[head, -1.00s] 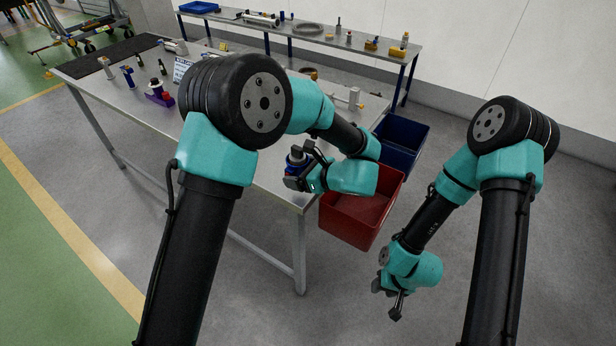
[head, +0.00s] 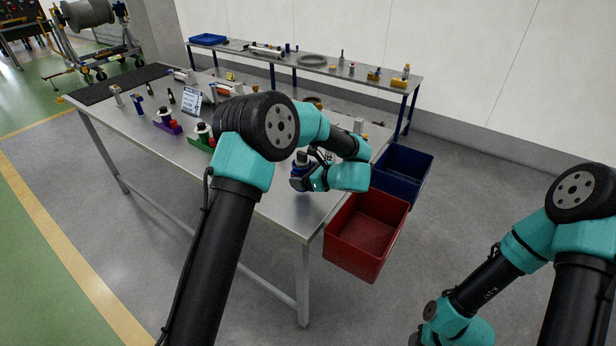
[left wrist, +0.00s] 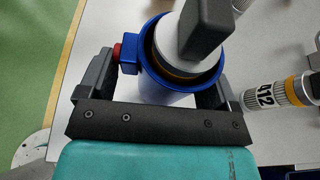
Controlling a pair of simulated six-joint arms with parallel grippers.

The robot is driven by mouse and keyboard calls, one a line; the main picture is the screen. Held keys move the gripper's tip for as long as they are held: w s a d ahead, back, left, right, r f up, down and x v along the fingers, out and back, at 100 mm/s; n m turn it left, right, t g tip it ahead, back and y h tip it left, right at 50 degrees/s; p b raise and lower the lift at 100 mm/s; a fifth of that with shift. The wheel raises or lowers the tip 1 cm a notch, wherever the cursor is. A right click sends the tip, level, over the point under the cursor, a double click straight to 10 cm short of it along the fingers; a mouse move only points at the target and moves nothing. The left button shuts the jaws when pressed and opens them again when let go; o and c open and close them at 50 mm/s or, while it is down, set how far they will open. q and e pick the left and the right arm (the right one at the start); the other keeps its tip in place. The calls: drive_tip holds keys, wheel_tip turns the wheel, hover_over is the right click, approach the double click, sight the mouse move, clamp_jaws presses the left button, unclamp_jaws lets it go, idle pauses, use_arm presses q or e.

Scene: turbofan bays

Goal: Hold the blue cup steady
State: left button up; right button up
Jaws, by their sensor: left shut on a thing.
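The blue cup (left wrist: 131,50) is between the fingers of my left gripper (left wrist: 155,88) in the left wrist view. A red button-like part touches the left finger. A pale cylinder with an orange-brown band and a dark grey top (left wrist: 205,28) sits inside the cup's rim. In the head view my left gripper (head: 309,171) is shut on the cup (head: 299,165) near the table's front right corner. How far the cup's base is from the tabletop is hard to tell. My right gripper (head: 414,339) is mostly cut off by the bottom edge.
A white-and-orange cylinder (left wrist: 275,95) marked with a number stands close right of the left gripper. A red bin (head: 362,262) and a blue bin (head: 425,165) are beside the table (head: 250,200). Purple and green holders (head: 166,123) (head: 201,143) stand farther left.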

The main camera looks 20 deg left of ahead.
use_arm(q)
drive_tip(key=shift+f, duration=1.25)
drive_tip(key=shift+f, duration=0.25)
use_arm(e)
drive_tip(key=shift+o, duration=0.4)
